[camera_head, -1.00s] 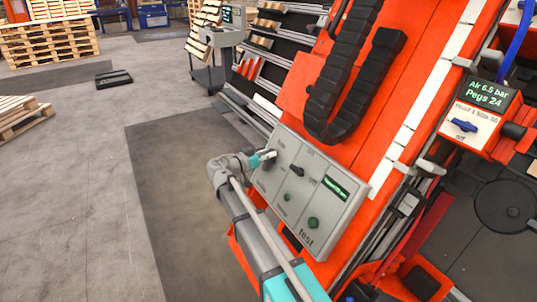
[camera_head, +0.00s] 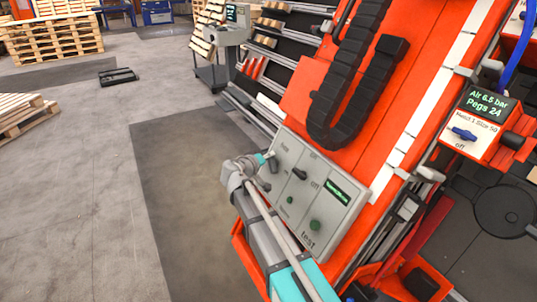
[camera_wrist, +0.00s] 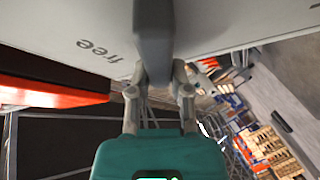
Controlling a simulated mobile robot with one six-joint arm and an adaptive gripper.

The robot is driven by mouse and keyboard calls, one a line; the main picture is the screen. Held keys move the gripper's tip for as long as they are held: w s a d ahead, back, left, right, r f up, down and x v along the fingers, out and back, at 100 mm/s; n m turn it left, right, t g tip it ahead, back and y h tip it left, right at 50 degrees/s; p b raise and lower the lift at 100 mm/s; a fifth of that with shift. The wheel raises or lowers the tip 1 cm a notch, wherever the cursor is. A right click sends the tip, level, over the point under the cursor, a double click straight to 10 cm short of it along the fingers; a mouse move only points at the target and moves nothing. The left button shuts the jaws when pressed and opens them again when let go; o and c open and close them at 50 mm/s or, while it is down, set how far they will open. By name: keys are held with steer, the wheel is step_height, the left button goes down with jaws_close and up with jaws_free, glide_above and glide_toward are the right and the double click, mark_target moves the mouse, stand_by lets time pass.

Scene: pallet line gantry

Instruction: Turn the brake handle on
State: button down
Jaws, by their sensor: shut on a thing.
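The grey control panel (camera_head: 325,213) is fixed to the orange gantry. Its dark grey brake handle (camera_head: 274,164) is at the upper left, partly hidden by my gripper (camera_head: 266,157). In the wrist view the handle (camera_wrist: 153,38) is a thick dark bar, and my gripper (camera_wrist: 160,82) is shut on its near end. The word "free" (camera_wrist: 98,51) shows on the panel left of the handle. The handle's far end and pivot are out of view or hidden.
The panel also carries a dark switch (camera_head: 299,174) marked off, a green-lit display (camera_head: 336,191) and a green test button (camera_head: 315,225). A black cable chain (camera_head: 335,125) hangs above. A blue switch (camera_head: 463,133) is at right. Open floor (camera_head: 85,220) lies left.

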steer(key=n, duration=0.1)
steer(key=n+y+p, duration=0.1)
steer(key=n, duration=0.1)
steer(key=n+g+y, duration=0.1)
steer(key=shift+w+a+f+p, duration=0.1)
steer(key=shift+a+f+p, duration=0.15)
steer(key=shift+p, duration=0.15)
steer(key=shift+f+n+p, duration=0.2)
steer(key=shift+n+p, duration=0.1)
steer(key=shift+n, duration=0.7)
steer(key=shift+g+y, duration=0.3)
steer(key=shift+f, duration=0.1)
steer(key=c, duration=0.6)
jaws_free()
steer(key=shift+o, duration=0.2)
steer(key=shift+m, duration=0.3)
